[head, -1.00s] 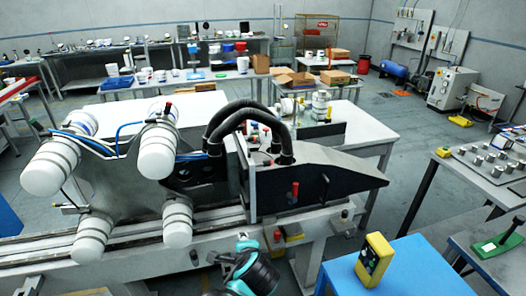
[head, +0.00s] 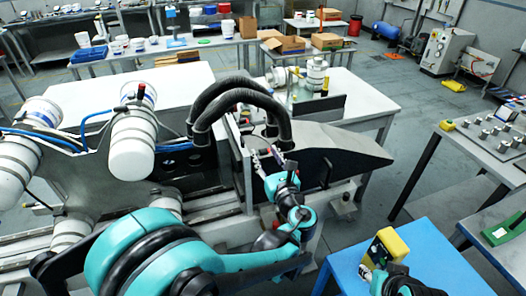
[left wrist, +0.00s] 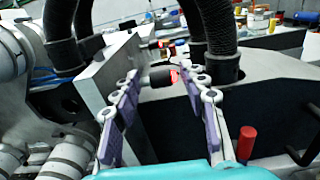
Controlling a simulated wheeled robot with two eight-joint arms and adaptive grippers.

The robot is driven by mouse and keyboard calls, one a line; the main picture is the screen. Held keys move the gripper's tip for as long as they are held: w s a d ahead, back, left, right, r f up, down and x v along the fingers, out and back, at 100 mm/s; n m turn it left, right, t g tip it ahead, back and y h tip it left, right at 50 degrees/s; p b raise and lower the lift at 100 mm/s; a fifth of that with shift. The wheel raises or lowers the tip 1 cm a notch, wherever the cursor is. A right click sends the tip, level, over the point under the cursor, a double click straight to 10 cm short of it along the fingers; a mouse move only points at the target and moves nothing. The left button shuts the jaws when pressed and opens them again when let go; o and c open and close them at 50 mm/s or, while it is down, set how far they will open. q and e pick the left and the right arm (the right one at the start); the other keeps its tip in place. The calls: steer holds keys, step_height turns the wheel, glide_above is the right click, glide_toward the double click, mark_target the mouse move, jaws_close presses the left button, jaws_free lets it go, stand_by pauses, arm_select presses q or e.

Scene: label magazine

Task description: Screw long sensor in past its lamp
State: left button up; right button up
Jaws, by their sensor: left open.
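A dark cylinder (left wrist: 160,78) with a glowing red lamp (left wrist: 174,77) shows in the left wrist view, at the wall of the black machine housing; it looks like the sensor. Its length and depth of seating I cannot tell. My left gripper is open in the left wrist view (left wrist: 163,82), with the cylinder seen between its two fingers; contact does not show. In the head view the left gripper (head: 264,161) is beside the upright plate, below the black hoses. My right gripper (head: 374,274) is low in the head view, beside the yellow device; its fingers are too small to judge.
Thick black hoses (head: 235,97) arch over the work area. A red handle (left wrist: 247,143) stands out to the right of the fingers. The yellow device (head: 391,246) is on a blue table (head: 440,265). White cylinders (head: 132,145) stand at left.

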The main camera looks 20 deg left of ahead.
arm_select(q)
steer(key=shift+x, duration=1.2)
steer(key=shift+c, duration=0.4)
jaws_close()
